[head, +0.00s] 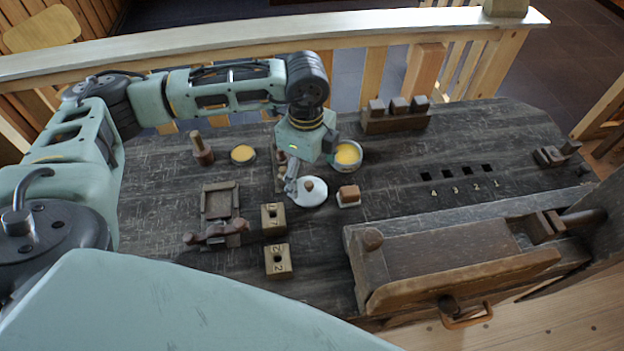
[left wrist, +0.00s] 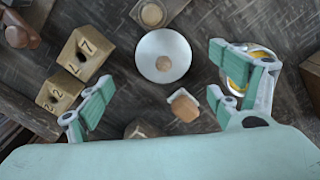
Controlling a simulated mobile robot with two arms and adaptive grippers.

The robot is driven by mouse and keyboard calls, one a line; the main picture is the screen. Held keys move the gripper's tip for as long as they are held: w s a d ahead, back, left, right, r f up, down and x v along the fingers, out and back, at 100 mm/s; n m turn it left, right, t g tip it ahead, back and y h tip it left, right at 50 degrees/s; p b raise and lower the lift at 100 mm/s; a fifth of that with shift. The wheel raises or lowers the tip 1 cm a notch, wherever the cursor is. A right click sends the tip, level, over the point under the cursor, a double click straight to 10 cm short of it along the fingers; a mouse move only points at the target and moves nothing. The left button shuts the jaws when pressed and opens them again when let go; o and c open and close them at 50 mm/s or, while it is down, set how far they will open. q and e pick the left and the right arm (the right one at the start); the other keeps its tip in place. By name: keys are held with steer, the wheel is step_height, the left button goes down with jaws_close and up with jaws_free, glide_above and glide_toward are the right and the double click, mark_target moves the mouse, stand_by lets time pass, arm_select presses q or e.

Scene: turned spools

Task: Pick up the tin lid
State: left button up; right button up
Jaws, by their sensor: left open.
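The tin lid (head: 312,193) is a pale round disc with a wooden knob, lying flat on the dark bench in the head view. In the left wrist view the lid (left wrist: 150,47) is whole and unobstructed at the upper middle. My left gripper (head: 302,172) hangs close over the bench beside the lid, pointing down. In the left wrist view its two fingers (left wrist: 160,98) are spread wide with nothing held, and the lid appears beyond the gap between them. An open tin with yellow contents (head: 347,156) stands behind the lid, partly covered by a finger in the wrist view.
A small wood-topped block (head: 349,196) sits right of the lid. Numbered wooden blocks (head: 273,219) stand to its front left. A yellow disc (head: 243,153) and a turned wooden piece (head: 203,153) lie further left. A large wooden vise (head: 450,255) fills the right front.

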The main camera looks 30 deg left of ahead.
mark_target(308, 184)
arm_select(q)
steer(key=f+p, duration=0.1)
steer(key=f, duration=0.2)
steer(key=f+p, duration=0.1)
steer(key=f, duration=0.1)
steer(key=shift+w+f, duration=0.2)
steer(key=shift+f, duration=0.2)
steer(key=shift+s+f, duration=0.1)
steer(key=shift+f, duration=0.25)
steer(key=shift+c, duration=0.3)
steer(key=c, duration=0.9)
